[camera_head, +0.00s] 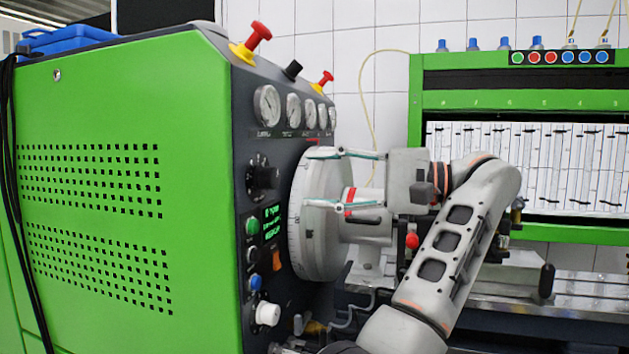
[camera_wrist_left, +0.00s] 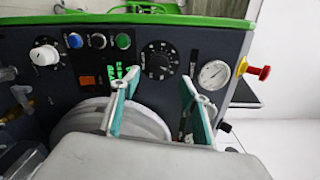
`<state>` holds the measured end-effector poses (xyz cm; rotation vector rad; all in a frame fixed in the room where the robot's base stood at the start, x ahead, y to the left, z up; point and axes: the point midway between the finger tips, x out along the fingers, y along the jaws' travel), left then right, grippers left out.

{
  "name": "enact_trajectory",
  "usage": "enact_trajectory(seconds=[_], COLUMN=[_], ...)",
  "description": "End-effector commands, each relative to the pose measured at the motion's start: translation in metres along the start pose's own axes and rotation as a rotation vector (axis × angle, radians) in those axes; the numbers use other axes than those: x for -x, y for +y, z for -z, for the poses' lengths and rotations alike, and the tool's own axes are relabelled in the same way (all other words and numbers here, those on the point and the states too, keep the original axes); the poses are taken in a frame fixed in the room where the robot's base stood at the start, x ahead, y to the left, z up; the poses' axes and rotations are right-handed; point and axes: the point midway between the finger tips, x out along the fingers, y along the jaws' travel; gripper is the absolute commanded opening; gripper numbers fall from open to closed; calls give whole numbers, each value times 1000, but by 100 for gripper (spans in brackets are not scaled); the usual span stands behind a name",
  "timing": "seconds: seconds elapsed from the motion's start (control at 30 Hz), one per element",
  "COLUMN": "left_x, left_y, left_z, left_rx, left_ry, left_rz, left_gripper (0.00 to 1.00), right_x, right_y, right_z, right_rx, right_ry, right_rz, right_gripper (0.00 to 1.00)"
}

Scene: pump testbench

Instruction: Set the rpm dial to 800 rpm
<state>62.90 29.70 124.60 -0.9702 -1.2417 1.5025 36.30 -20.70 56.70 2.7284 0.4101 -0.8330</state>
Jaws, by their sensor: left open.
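The likely rpm dial is a black round knob (camera_head: 265,178) with a scale around it on the dark front panel, below the gauges. I cannot read its setting or label. In the left wrist view the black dial (camera_wrist_left: 160,60) shows face-on, with pale marks around it, just beyond the gap between the fingertips. My left gripper (camera_head: 310,179) is open and empty, its fingers pointing at the panel. It is apart from the dial, with the large white graduated disc (camera_head: 306,240) close by. A small green-lit display (camera_head: 271,224) sits below the dial; its digits are unclear. My right gripper is not in view.
Several gauges (camera_head: 267,105) line the panel's upper part, with red mushroom buttons (camera_head: 258,36) above. A white knob (camera_head: 267,314), an orange switch (camera_head: 277,260) and small push buttons are lower down. The big disc sticks out from the panel beside the dial. A green-framed test bench (camera_head: 520,92) stands at right.

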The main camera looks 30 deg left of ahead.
Motion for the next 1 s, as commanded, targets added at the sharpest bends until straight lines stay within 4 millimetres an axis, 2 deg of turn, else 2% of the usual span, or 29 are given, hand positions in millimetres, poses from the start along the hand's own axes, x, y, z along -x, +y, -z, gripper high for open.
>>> enact_trajectory(seconds=[0.17,0.37,0.5,0.6,0.7,0.83,1.0], left_x=[-4,-14,-12,-9,-6,-6,-21], left_y=[11,26,34,38,40,39,31], left_z=[2,4,3,2,1,0,-1], left_rx=[-239,-750,-1081,-1258,-1376,-1444,-1448], left_ry=[-24,-106,-182,-235,-276,-300,-305], left_rz=[60,173,251,295,323,338,336], left_gripper=[45,45,45,45,45,45,45], right_x=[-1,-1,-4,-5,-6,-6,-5], right_y=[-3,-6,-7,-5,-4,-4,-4], right_z=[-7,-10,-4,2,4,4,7], right_rx=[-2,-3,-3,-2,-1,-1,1], right_ry=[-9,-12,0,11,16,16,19], right_rz=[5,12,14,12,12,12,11], right_gripper=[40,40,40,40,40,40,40])
